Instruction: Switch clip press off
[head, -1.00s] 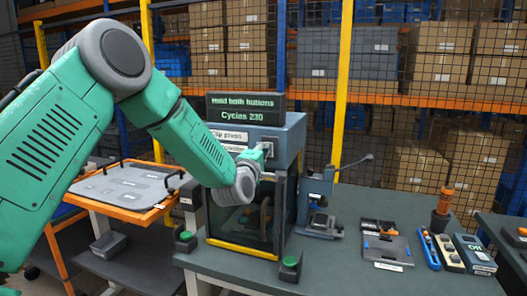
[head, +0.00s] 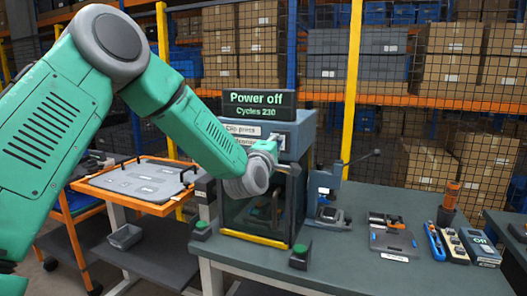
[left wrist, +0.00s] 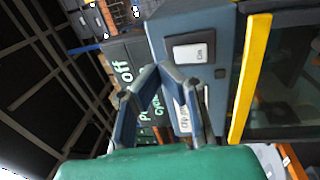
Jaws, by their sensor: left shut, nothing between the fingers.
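The clip press (head: 294,137) is a blue-grey box on a bench, over a clear-fronted chamber with a yellow lower edge. Its display (head: 258,102) reads "Power off" and "Cycles 230". In the left wrist view the display (left wrist: 126,72) reads "off" sideways. A pale rocker switch (left wrist: 190,52) marked "On" sits in a dark frame on the press front. My left gripper (head: 271,147) is in front of the press's upper panel and partly hides its labels and the switch. Its fingers (left wrist: 158,72) are shut and empty, close to the switch. My right gripper is out of view.
Two green buttons stand at the bench front, left (head: 201,226) and right (head: 300,250) of the chamber. A small lever press (head: 327,200), a fixture (head: 393,236) and hand tools occupy the bench to the right. An orange-rimmed tray (head: 140,183) stands left.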

